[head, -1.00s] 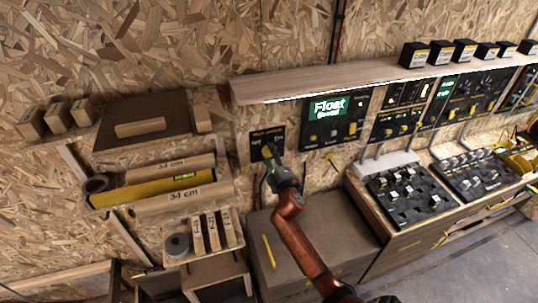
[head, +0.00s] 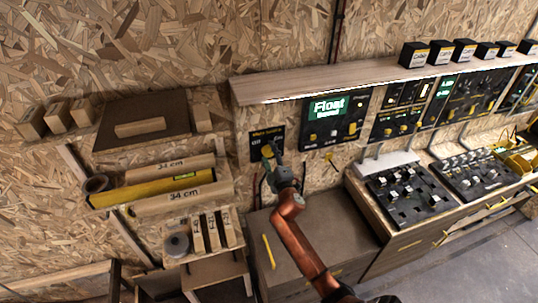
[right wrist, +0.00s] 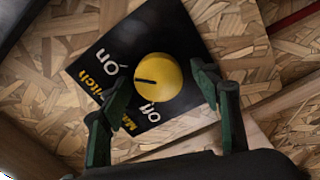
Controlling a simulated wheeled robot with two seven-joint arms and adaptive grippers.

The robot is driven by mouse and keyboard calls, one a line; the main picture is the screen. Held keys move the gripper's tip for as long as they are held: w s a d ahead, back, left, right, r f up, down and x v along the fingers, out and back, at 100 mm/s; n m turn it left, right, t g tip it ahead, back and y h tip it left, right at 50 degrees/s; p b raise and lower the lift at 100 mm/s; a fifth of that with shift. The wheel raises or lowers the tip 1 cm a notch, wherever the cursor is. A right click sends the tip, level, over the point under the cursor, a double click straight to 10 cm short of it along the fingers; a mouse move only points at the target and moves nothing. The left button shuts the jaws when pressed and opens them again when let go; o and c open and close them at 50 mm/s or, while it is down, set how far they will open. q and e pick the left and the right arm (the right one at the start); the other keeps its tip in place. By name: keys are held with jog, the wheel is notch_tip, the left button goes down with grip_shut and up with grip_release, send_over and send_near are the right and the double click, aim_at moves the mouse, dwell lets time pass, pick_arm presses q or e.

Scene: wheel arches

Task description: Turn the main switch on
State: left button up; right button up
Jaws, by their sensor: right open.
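The main switch panel (head: 257,150) is a small black plate on the chipboard wall, with Off and On labels. It also shows in the right wrist view (right wrist: 185,45), turned and tilted. Its round yellow knob (right wrist: 158,80) has a dark line that points left, roughly between the two labels. My right gripper (right wrist: 161,84) is open, with one green finger on each side of the knob. Gaps show between the fingers and the knob, and I cannot tell any contact. In the head view my right gripper (head: 271,158) covers part of the panel. My left gripper is not in view.
A wooden shelf (head: 330,80) juts out above the panel. A black Float panel (head: 345,122) is to the right. A brown cabinet (head: 300,245) stands below my right arm. Timber pieces and a yellow level (head: 150,190) lie on racks at left.

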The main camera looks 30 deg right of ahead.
jog(key=shift+s, duration=0.1)
jog(key=v, duration=1.2)
